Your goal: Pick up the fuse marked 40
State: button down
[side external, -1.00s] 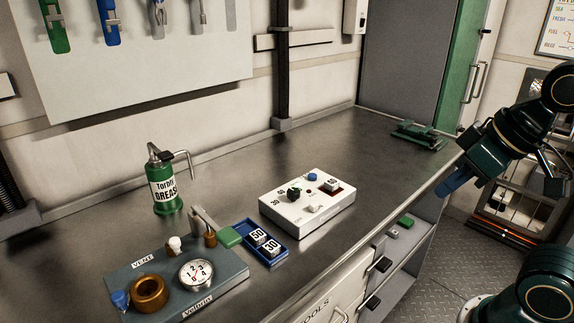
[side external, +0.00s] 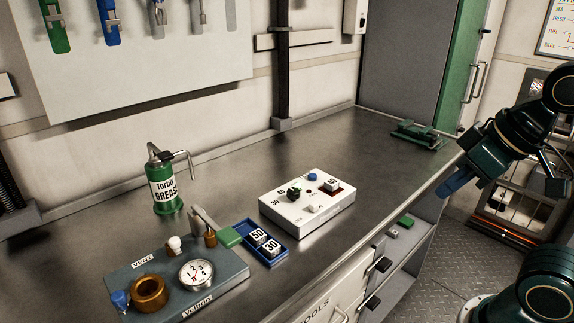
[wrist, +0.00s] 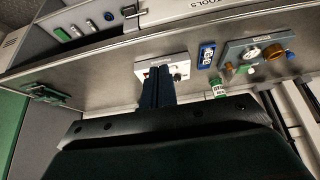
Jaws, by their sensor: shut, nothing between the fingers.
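A white box (side external: 290,209) on the bench carries a black knob (side external: 295,194), a blue button (side external: 312,177) and a small white fuse (side external: 332,183) in a dark slot. The mark on that fuse is too small to read surely. A blue tray (side external: 279,257) holds two white fuses, one marked 50 (side external: 259,237) and one marked 30 (side external: 271,247). I cannot make out a fuse marked 40 for certain. My gripper (side external: 449,190) is shut and empty, high at the right, well apart from the box. In the wrist view its blue fingers (wrist: 157,92) overlap the white box (wrist: 176,57).
A grey valve panel (side external: 220,283) with a gauge and brass ring stands front left, with a green grease can (side external: 166,186) behind. A green device (side external: 418,136) lies at the bench's far right. The bench behind the white box is clear.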

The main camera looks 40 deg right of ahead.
jog(key=c, duration=0.9)
grip_release()
jog(key=shift+w, duration=0.1)
